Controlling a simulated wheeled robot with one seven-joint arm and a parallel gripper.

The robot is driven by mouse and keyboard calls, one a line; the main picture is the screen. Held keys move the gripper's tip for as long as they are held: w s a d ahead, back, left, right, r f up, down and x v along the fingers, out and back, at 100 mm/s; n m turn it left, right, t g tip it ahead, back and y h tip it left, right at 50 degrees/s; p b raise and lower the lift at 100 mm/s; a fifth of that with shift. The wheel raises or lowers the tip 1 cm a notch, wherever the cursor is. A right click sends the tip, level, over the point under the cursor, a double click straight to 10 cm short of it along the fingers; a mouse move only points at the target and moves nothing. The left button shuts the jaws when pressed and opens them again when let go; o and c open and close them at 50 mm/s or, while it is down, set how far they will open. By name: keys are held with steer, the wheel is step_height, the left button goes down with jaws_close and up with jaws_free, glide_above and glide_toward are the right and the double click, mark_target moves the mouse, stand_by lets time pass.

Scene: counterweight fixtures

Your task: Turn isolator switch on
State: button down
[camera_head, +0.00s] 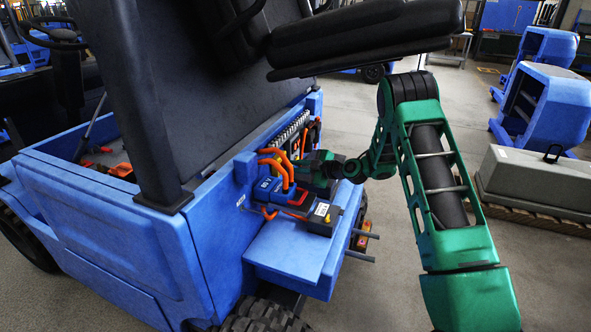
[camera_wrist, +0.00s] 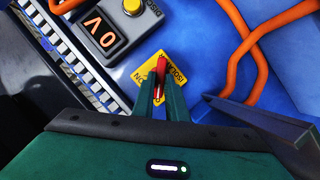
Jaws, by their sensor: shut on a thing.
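The isolator switch shows in the wrist view as a red handle (camera_wrist: 161,72) on a yellow plate (camera_wrist: 178,76). The plate has lettering that reads in part "ISOLA" and "ON". My gripper (camera_wrist: 161,86) is shut on the red handle, one green finger on each side of it. The lower part of the handle is hidden between the fingers. In the head view my gripper (camera_head: 318,170) reaches into the equipment bay of a blue vehicle (camera_head: 215,200), and the switch is hidden there.
A grey display (camera_wrist: 103,36) reading "0V" with a yellow button (camera_wrist: 132,6) sits beside the plate. Orange cables (camera_wrist: 254,50) run close by on the right, and also in the head view (camera_head: 280,163).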

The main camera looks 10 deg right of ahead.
steer(key=m, duration=0.1)
steer(key=m+g, duration=0.2)
steer(key=shift+w+d+y, duration=0.15)
steer(key=shift+d+y, duration=0.1)
steer(key=shift+y, duration=0.15)
steer(key=m, duration=0.1)
steer(key=m+g, duration=0.1)
steer(key=m+g+y, duration=0.1)
steer(key=shift+w+d, duration=0.15)
steer(key=shift+w, duration=0.1)
steer(key=m, duration=0.1)
steer(key=m+g+y, duration=0.1)
steer(key=m, duration=0.1)
steer(key=shift+w+d+f+y, duration=0.1)
steer(key=shift+w+d+y, duration=0.1)
steer(key=shift+y, duration=0.1)
steer(key=shift+w+f+m+g+y, duration=0.15)
steer(key=shift+m+g+y, duration=0.55)
steer(key=shift+m, duration=0.8)
steer(key=c, duration=1.8)
jaws_free()
steer(key=shift+d, duration=0.1)
steer(key=shift+o, duration=0.2)
